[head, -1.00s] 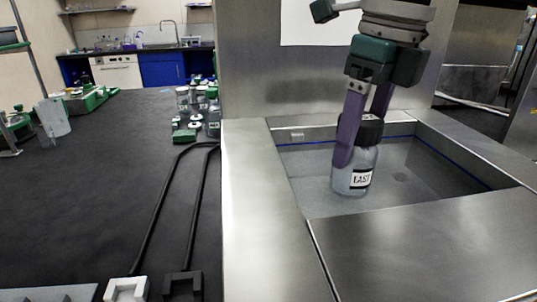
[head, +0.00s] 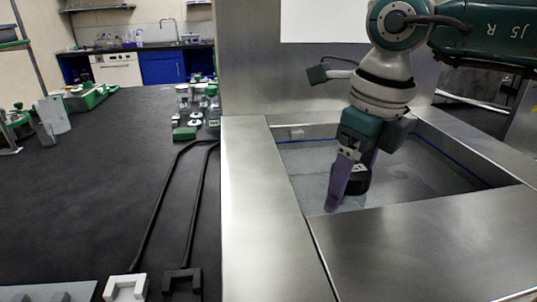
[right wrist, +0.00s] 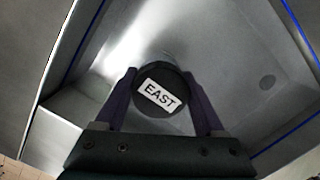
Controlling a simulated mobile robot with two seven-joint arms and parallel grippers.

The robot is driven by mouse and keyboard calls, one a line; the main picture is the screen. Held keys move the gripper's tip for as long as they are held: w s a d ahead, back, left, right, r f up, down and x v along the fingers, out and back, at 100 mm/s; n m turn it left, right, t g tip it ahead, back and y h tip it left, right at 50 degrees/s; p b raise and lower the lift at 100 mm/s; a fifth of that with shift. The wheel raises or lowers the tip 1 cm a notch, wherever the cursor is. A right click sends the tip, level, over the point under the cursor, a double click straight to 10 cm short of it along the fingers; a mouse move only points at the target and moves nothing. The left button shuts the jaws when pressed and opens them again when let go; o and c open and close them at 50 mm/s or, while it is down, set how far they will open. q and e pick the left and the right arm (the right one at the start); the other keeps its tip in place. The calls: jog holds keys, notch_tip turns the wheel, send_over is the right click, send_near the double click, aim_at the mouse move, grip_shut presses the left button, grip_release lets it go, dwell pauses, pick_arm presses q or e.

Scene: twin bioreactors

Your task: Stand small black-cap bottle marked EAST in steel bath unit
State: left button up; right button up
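The small bottle marked EAST has a black cap (head: 358,182) and stands low inside the steel bath (head: 300,170). In the right wrist view its cap (right wrist: 160,100) faces the camera, with a white EAST label on top. My right gripper (head: 350,192) reaches down into the bath, with its purple fingers on both sides of the cap, and looks shut on the bottle. The fingers also flank the cap in the right wrist view (right wrist: 159,76). Most of the bottle's body is hidden behind the finger and the bath's front rim; I cannot tell whether its base touches the floor. My left gripper is not in view.
A wide steel deck (head: 420,240) surrounds the bath, and a steel wall (head: 250,75) rises behind it. Several small bottles (head: 197,102) stand on the dark bench (head: 90,190) to the left. Two black cables (head: 155,215) run across that bench.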

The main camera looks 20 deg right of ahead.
jog(key=o, duration=0.4)
jog(key=shift+c, duration=0.2)
jog(key=r, duration=0.4)
jog(key=s+r, duration=0.1)
jog(key=r, duration=0.7)
jog(key=shift+s+d+r, duration=0.15)
jog(key=shift+s+d, duration=0.05)
jog(key=shift+d, duration=0.05)
